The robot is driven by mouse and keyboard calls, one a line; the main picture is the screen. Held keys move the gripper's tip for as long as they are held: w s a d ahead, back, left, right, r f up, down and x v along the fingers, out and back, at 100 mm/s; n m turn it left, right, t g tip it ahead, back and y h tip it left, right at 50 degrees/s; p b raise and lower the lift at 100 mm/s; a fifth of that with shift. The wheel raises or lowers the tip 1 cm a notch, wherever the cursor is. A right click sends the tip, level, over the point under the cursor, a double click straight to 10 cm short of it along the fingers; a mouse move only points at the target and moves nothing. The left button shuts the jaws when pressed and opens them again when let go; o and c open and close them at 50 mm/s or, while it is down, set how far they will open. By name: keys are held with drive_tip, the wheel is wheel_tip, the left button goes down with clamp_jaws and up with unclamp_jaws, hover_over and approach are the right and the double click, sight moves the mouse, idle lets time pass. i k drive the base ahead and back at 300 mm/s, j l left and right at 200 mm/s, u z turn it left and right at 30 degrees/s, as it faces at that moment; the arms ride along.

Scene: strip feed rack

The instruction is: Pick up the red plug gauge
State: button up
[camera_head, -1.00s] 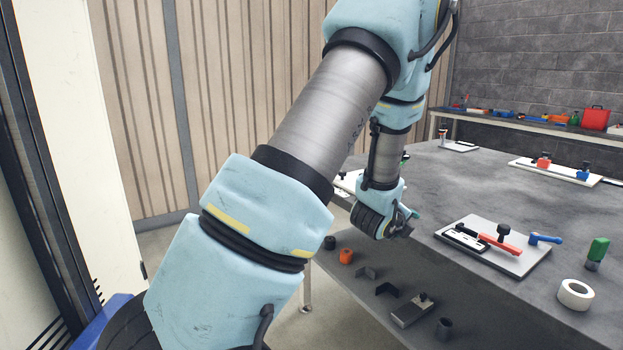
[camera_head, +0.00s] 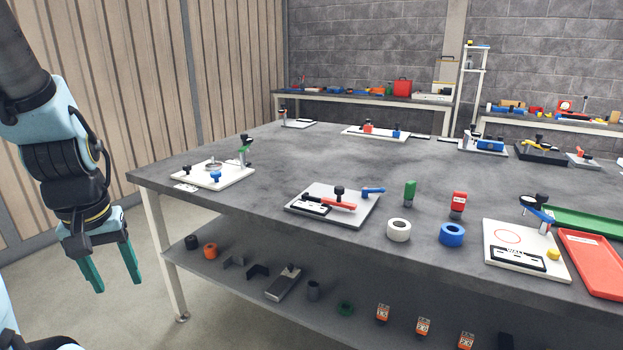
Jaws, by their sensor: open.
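The red plug gauge (camera_head: 458,205) stands upright on the grey table (camera_head: 300,158), right of the middle of the view, with its red handle up and a darker end at the bottom. A green plug gauge (camera_head: 410,193) of like shape stands to its left. My gripper (camera_head: 117,283) hangs at the far left, off the table's left end, with its two teal fingers pointing down and spread apart. Nothing is between them. It is far from the red plug gauge.
A white ring (camera_head: 399,230) and a blue ring (camera_head: 451,234) lie just in front of the gauges. A grey fixture plate (camera_head: 340,212) with a red lever lies left. A white fixture (camera_head: 500,262) and a red tray (camera_head: 590,265) lie right. A lower shelf (camera_head: 240,290) holds small parts.

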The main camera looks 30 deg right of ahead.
sight(458, 205)
drive_tip(key=k+l, duration=0.15)
drive_tip(key=l, duration=0.2)
drive_tip(key=k+l+z, duration=0.1)
drive_tip(key=l, duration=0.25)
drive_tip(key=k+l, duration=0.25)
drive_tip(key=l, duration=0.15)
drive_tip(key=k+l+z, duration=0.1)
drive_tip(key=l, duration=0.25)
drive_tip(key=k+l, duration=0.15)
drive_tip(key=l, duration=0.25)
drive_tip(key=k+l+z, duration=0.1)
drive_tip(key=l, duration=0.3)
drive_tip(key=k+l, duration=0.2)
drive_tip(key=l, duration=0.2)
drive_tip(key=j+z, duration=0.05)
